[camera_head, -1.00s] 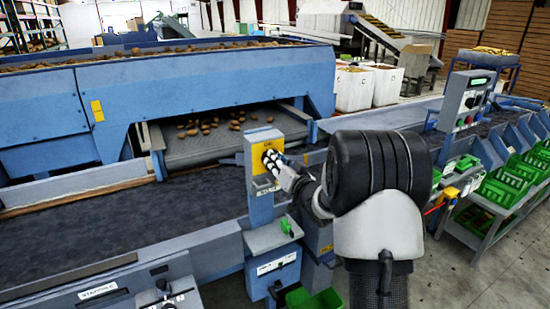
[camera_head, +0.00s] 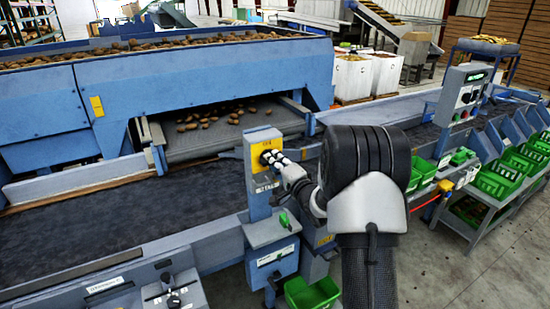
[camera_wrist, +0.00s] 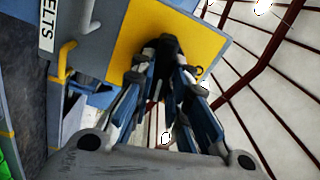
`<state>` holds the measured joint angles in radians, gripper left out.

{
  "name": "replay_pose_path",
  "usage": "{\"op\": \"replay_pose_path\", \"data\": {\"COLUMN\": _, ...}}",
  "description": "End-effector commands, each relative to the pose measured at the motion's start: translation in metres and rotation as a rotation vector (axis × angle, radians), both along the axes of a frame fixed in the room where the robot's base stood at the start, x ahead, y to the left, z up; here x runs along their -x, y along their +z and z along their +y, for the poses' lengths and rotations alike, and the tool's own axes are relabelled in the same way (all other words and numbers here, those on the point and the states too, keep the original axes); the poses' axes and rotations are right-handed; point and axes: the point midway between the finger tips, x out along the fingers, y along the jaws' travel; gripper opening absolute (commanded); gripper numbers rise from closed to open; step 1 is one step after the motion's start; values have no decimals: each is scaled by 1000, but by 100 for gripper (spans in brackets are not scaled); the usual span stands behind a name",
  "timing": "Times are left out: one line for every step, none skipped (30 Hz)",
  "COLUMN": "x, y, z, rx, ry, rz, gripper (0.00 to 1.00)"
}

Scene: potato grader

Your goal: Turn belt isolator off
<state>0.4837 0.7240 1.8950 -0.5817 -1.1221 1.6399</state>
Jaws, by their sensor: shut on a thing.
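The belt isolator is a blue-grey post box (camera_head: 262,190) with a yellow plate (camera_head: 258,158) on its front, beside the dark belt. The wrist view shows the yellow plate (camera_wrist: 140,25) close up, with a black handle (camera_wrist: 166,50) standing out from it. My gripper (camera_head: 268,158) is at the plate in the head view. In the wrist view, my gripper's fingers (camera_wrist: 165,75) are closed around the black handle. The fingers hide part of the handle, and I cannot tell its exact setting. A label ending in "ELTS" (camera_wrist: 47,25) is beside the plate.
A dark belt (camera_head: 120,215) runs left of the post. A small box with a green lever (camera_head: 284,219) sits just below the isolator, and a green crate (camera_head: 312,294) is under it. A control panel (camera_head: 465,95) stands right. Open floor is at lower right.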

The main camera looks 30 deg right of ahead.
Motion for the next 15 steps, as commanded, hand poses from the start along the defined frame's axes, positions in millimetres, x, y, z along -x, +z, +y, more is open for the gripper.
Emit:
{"op": "replay_pose_path", "data": {"x": 0, "y": 1, "z": 0, "rx": -33, "ry": 0, "rz": 2, "gripper": 0}}
{"op": "replay_pose_path", "data": {"x": 0, "y": 0, "z": 0, "rx": -53, "ry": 0, "rz": 3, "gripper": 0}}
{"op": "replay_pose_path", "data": {"x": 0, "y": 0, "z": 0, "rx": -77, "ry": 0, "rz": 4, "gripper": 0}}
{"op": "replay_pose_path", "data": {"x": 0, "y": 0, "z": 0, "rx": -93, "ry": 0, "rz": 3, "gripper": 0}}
{"op": "replay_pose_path", "data": {"x": 0, "y": 0, "z": 0, "rx": -110, "ry": 0, "rz": 4, "gripper": 0}}
{"op": "replay_pose_path", "data": {"x": 0, "y": 0, "z": 0, "rx": -128, "ry": 0, "rz": 4, "gripper": 0}}
{"op": "replay_pose_path", "data": {"x": 0, "y": 0, "z": 0, "rx": -142, "ry": 0, "rz": 5, "gripper": 0}}
{"op": "replay_pose_path", "data": {"x": 0, "y": 0, "z": 0, "rx": -153, "ry": 0, "rz": 5, "gripper": 0}}
{"op": "replay_pose_path", "data": {"x": 0, "y": -1, "z": 0, "rx": -168, "ry": 0, "rz": 6, "gripper": 0}}
{"op": "replay_pose_path", "data": {"x": 0, "y": -1, "z": 0, "rx": -178, "ry": 0, "rz": 6, "gripper": 0}}
{"op": "replay_pose_path", "data": {"x": 0, "y": -1, "z": 0, "rx": -186, "ry": 0, "rz": 6, "gripper": 0}}
{"op": "replay_pose_path", "data": {"x": 0, "y": -1, "z": 0, "rx": -196, "ry": 0, "rz": 7, "gripper": 0}}
{"op": "replay_pose_path", "data": {"x": 0, "y": -1, "z": 0, "rx": -203, "ry": 0, "rz": 7, "gripper": 0}}
{"op": "replay_pose_path", "data": {"x": 0, "y": -1, "z": 0, "rx": -208, "ry": 0, "rz": 7, "gripper": 0}}
{"op": "replay_pose_path", "data": {"x": 0, "y": -2, "z": 0, "rx": -214, "ry": 0, "rz": 7, "gripper": 0}}
